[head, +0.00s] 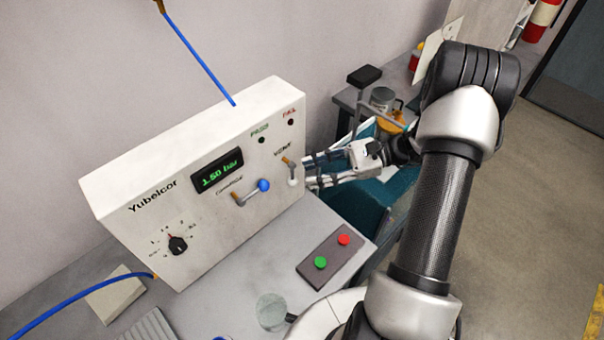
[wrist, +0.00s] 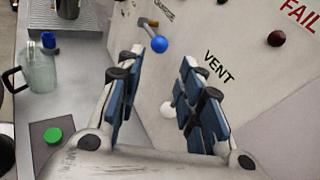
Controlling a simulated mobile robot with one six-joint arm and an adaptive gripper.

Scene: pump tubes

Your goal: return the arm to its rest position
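My gripper (head: 312,170) is in front of the right end of the white test box (head: 130,220), near the VENT lever (head: 288,161). In the wrist view my gripper (wrist: 165,85) has its two blue-padded fingers spread apart with nothing held between them. The white knob of the vent lever (wrist: 167,109) shows between the fingers; I cannot tell whether a finger touches it. My arm (head: 440,190) reaches in from the lower right of the head view.
The blue-knobbed connector lever (head: 252,190) is left of my gripper. A green and red button box (head: 330,262) and a clear jug (head: 271,311) stand on the grey bench (head: 255,265). The display (head: 217,174) reads 1.50 bar. A cluttered side table stands behind; open floor lies right.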

